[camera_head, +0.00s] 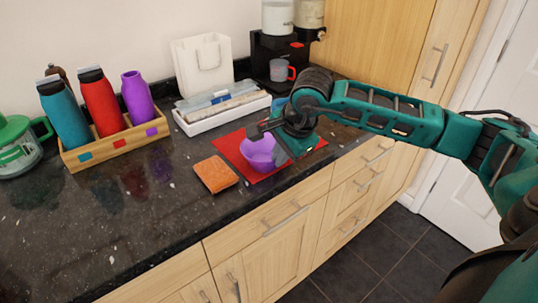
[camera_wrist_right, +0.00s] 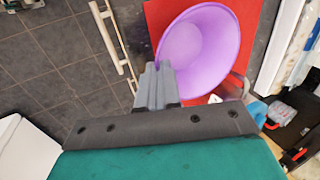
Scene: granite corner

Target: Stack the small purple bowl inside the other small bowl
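The small purple bowl (camera_head: 260,154) is over the red mat (camera_head: 228,146), beneath my right gripper (camera_head: 281,135). The bowl (camera_wrist_right: 205,48) is large in the right wrist view, its open side showing. The grey fingers of my right gripper (camera_wrist_right: 158,84) are close together at the bowl's rim and look shut on it. I cannot tell whether the bowl touches the mat. A blue thing, probably the other small bowl (camera_head: 279,104), shows behind my right gripper, mostly hidden by it. My left gripper is not in view.
An orange sponge (camera_head: 215,174) lies left of the mat. A wooden box (camera_head: 118,141) with bottles and a white tray (camera_head: 222,112) stand behind. A coffee machine (camera_head: 268,52) with a red-handled cup (camera_head: 281,70) is at the back. The counter's front left is clear.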

